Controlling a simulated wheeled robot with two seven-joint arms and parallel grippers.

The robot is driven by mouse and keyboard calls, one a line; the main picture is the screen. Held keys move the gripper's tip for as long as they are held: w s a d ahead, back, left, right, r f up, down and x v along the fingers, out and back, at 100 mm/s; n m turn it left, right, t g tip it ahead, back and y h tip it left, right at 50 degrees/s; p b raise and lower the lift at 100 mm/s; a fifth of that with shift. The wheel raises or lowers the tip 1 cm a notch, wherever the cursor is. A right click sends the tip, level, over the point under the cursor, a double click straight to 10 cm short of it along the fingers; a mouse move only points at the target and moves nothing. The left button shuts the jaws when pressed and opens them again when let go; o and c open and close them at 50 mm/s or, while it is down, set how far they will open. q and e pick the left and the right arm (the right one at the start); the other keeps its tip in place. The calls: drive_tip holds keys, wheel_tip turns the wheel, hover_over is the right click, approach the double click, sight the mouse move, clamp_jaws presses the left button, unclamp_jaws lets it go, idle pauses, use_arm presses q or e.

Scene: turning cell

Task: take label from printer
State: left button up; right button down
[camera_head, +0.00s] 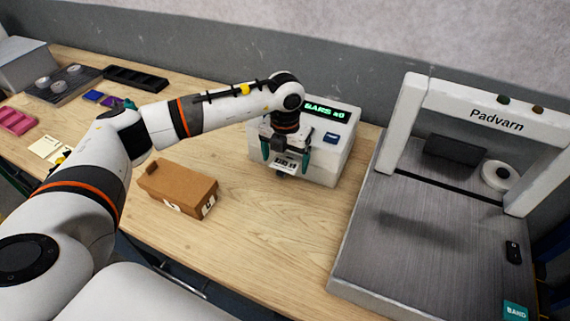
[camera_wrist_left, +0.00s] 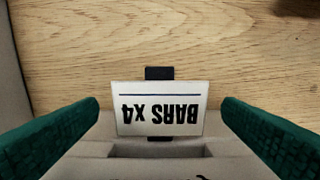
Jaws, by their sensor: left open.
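The label printer (camera_head: 325,150) is a white box with a green-lit display at the back of the table. A white label (camera_head: 287,163) with dark print sticks out at its front. In the left wrist view the label (camera_wrist_left: 160,107) reads "BARS x4", upside down, and lies over a small dark tab at the printer's slot. My left gripper (camera_head: 285,156) is in front of the printer. In the left wrist view its green fingers (camera_wrist_left: 160,125) stand open, one on each side of the label, with gaps between. My right gripper is not in view.
A brown cardboard box (camera_head: 178,188) stands on the table left of the printer. A large grey machine marked "Padvarn" (camera_head: 440,230) with a white arch stands at the right. Dark trays (camera_head: 136,78) and small coloured items lie at the far left. Bare wood lies before the printer.

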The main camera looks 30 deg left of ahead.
use_arm(q)
drive_tip(key=c, duration=1.1)
drive_tip(key=shift+o, duration=0.2)
